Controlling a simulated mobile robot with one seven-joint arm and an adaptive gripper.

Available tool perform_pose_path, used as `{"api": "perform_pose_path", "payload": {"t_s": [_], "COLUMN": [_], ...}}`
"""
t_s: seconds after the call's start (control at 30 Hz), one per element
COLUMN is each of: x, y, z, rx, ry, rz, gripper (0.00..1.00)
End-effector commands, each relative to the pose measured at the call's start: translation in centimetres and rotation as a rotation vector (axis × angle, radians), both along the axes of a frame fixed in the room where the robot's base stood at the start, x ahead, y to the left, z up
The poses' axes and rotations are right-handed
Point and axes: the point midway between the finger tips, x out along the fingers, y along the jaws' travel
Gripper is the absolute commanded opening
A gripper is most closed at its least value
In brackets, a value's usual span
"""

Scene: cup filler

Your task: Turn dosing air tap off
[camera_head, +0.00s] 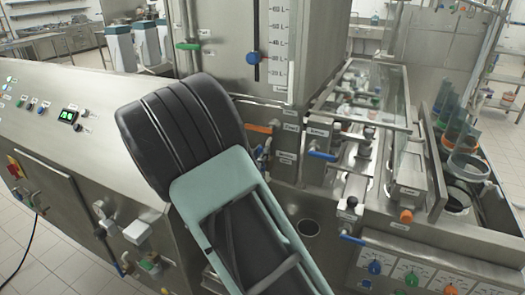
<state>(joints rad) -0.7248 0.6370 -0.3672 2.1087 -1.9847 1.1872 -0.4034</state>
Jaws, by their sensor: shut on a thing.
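I cannot tell which tap is the dosing air tap, because the small labels are too small to read. An orange tap lever (258,128) lies roughly level on the machine, just right of the black part of my arm. A blue-handled tap (322,155) is to the right of it, and another blue-handled tap (352,238) is lower down. A tall green-handled tap (188,46) is at the top left. My arm, black and pale teal, crosses the middle of the view and hides part of the machine. My gripper does not show.
The steel cup filler (80,120) spreads across the view, with a control panel at left. Small valves with blue and green parts (148,262) sit on its front lower left. Coloured knobs (412,279) line the lower right. Cups (468,166) stand at right. Tiled floor shows at left.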

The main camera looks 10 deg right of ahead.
Motion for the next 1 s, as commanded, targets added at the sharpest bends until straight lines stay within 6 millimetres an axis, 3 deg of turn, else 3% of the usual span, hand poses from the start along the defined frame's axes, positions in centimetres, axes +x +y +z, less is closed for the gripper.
{"api": "perform_pose_path", "payload": {"t_s": [0.3,1.0], "x": [0.8,2.2], "y": [1.3,3.2], "z": [0.1,-2.2], "rx": [-0.222,-0.679], "ry": [0.161,0.493], "rz": [0.002,0.002], "gripper": [0.00,0.00]}}
